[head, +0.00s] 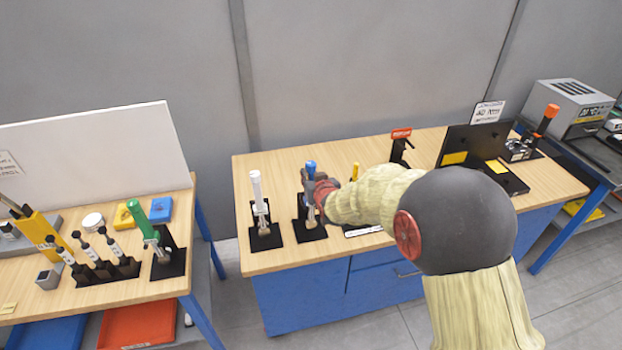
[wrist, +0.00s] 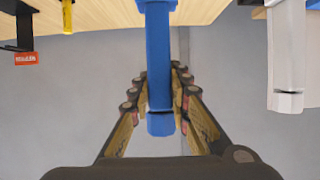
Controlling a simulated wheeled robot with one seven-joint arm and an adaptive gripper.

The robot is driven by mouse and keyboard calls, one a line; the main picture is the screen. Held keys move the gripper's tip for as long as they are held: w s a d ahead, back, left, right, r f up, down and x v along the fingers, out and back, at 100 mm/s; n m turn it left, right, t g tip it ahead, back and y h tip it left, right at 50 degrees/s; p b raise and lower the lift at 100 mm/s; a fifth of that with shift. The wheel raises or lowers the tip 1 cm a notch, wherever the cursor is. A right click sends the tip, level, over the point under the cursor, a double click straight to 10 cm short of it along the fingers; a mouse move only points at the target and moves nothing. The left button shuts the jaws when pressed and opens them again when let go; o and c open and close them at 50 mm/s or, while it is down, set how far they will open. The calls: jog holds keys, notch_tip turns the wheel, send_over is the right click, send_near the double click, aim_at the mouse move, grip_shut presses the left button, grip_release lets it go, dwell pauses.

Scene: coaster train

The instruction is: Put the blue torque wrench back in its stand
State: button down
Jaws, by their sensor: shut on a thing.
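The blue torque wrench (head: 311,165) stands upright above a black stand (head: 310,233) on the middle table. In the wrist view, the handle of the blue torque wrench (wrist: 159,60) runs between my fingers. My gripper (wrist: 160,92) is shut on this handle, with a finger on each side. In the head view my gripper (head: 312,183) comes in from the right. It hides part of the wrench and stand, so I cannot tell whether the wrench's lower end is seated.
A white-handled wrench (head: 256,187) stands in a stand close to the left. A yellow handle (head: 355,172) shows partly behind my arm. A green-handled wrench (head: 142,221) stands on the left table. A red-labelled black holder (head: 401,134) and a black panel (head: 473,146) are to the right.

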jog(key=shift+w+a+r, duration=0.15)
jog(key=shift+w+r, duration=0.1)
jog(key=shift+w, duration=0.4)
jog(key=shift+b, duration=0.65)
dwell(0.4)
jog(key=shift+f+b, duration=0.85)
dwell(0.9)
jog(key=c, duration=1.6)
grip_release()
jog(key=shift+s+f, duration=0.1)
jog(key=shift+s, duration=0.05)
